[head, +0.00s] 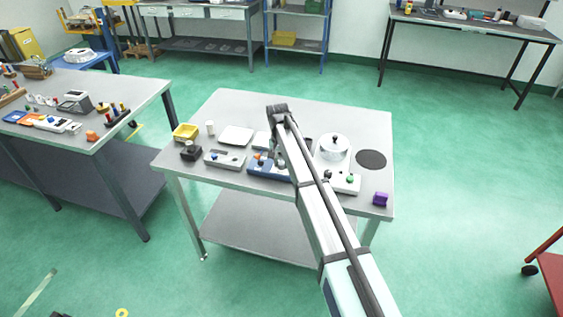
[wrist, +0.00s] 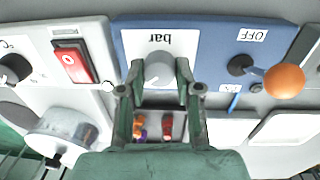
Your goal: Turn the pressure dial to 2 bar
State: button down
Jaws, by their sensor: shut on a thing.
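The pressure dial (wrist: 158,72) is a round grey knob on a white plate in the wrist view. The plate carries the word "bar", upside down here, on a blue panel (wrist: 205,50). My gripper (wrist: 159,80) has one finger on each side of the dial and is shut on it. The scale marks and the dial's pointer cannot be read. In the head view the blue panel (head: 258,172) is on the middle table, and my arm partly covers it. The dial is hidden there behind my gripper (head: 279,158).
An orange-balled lever (wrist: 284,80) by an "OFF" label stands right of the dial. A red rocker switch (wrist: 75,65) and a black knob (wrist: 14,68) are to the left.

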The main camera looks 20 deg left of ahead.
jog(key=shift+n, duration=0.3)
jog(key=n+b, duration=0.2)
jog(key=n, duration=0.1)
jog(key=shift+f+n, duration=0.1)
jog(key=shift+n, duration=0.2)
jog(key=n+b, duration=0.2)
jog(key=n, duration=0.3)
jog(key=shift+s, duration=0.1)
jog(key=n, duration=0.3)
jog(key=n+b, duration=0.1)
jog(key=n, duration=0.1)
jog(key=shift+n+t+y, duration=0.3)
jog(key=shift+n, duration=0.1)
jog(key=n+b, duration=0.1)
jog(key=n, duration=0.3)
jog(key=shift+n, duration=0.4)
jog(key=shift+s, duration=0.1)
jog(key=c, duration=0.8)
grip_release()
jog(key=shift+r, duration=0.2)
